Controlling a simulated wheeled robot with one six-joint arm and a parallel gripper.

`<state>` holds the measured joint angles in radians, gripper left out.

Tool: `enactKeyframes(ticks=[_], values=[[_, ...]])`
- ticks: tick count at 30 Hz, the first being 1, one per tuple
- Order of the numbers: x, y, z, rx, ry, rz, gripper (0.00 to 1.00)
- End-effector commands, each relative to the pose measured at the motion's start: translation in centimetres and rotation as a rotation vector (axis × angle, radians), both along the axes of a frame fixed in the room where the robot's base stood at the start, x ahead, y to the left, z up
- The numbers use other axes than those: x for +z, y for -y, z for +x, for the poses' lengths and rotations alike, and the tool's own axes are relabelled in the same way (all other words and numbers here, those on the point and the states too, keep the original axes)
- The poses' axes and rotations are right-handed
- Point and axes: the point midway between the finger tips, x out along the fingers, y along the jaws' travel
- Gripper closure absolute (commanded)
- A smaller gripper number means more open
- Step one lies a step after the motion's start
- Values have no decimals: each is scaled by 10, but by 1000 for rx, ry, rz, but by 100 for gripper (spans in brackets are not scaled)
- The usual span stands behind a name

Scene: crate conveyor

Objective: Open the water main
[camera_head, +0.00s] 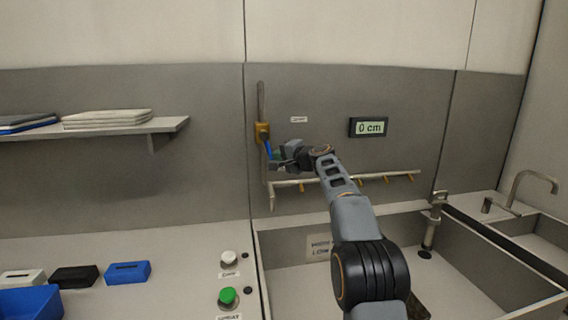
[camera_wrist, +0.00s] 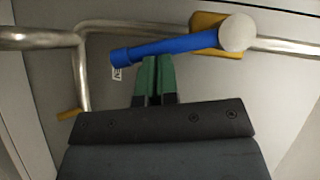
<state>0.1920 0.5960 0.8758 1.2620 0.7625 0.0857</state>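The water main valve has a yellow body (camera_head: 262,131) on a vertical metal pipe on the back wall. Its blue lever handle (camera_head: 267,147) points down and slightly right in the head view. In the wrist view the blue lever (camera_wrist: 165,47) runs from the yellow body (camera_wrist: 207,33) and its round pale cap to a blue end at left. My gripper (camera_head: 274,161) is beside the lever's lower part. In the wrist view its green fingertips (camera_wrist: 156,62) are together with only a thin gap, at the lever's edge. Nothing shows between them; I cannot tell whether they touch the lever.
A display (camera_head: 369,127) reads 0 cm. A horizontal pipe (camera_head: 345,179) with small yellow nozzles runs below the valve. A basin (camera_head: 300,235) is under it, a faucet (camera_head: 533,178) at right. White (camera_head: 229,258) and green (camera_head: 228,296) buttons are on the counter. A shelf (camera_head: 165,126) is at left.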

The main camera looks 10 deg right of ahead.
Motion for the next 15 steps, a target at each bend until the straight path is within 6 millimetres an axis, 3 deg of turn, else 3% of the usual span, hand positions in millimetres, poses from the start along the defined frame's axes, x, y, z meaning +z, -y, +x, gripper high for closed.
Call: enactKeyframes(ticks=[7,15], values=[[-9,-12,0,1,8,163,100],[-10,-19,1,1,8,166,100]])
